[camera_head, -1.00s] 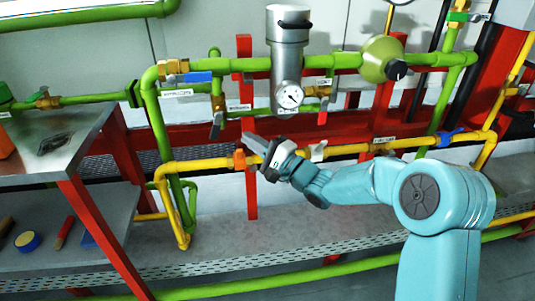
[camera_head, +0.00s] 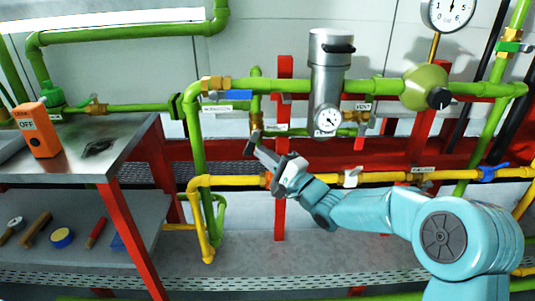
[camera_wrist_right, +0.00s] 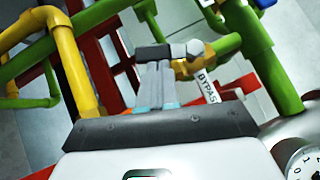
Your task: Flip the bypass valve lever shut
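The bypass valve (camera_head: 256,122) is a small brass valve on a green pipe, left of the grey filter canister. In the right wrist view its brass body (camera_wrist_right: 188,68) stands beside the white BYPASS label (camera_wrist_right: 208,87). Its lever (camera_wrist_right: 153,52), with a dark handle and grey hub, lies crosswise at my fingertips. My right gripper (camera_head: 259,143) reaches up from below right to the lever. Its fingers (camera_wrist_right: 157,82) look close together, with the lever across their tips, not visibly between them. Whether they touch is unclear. My left gripper is in neither view.
A yellow pipe (camera_head: 335,181) runs just below my right gripper, with a white lever (camera_head: 351,178) and a blue lever (camera_head: 493,172). The canister (camera_head: 330,65) with its gauge stands right of the bypass valve. A metal table (camera_head: 120,130) with an orange OFF box (camera_head: 38,131) is at left.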

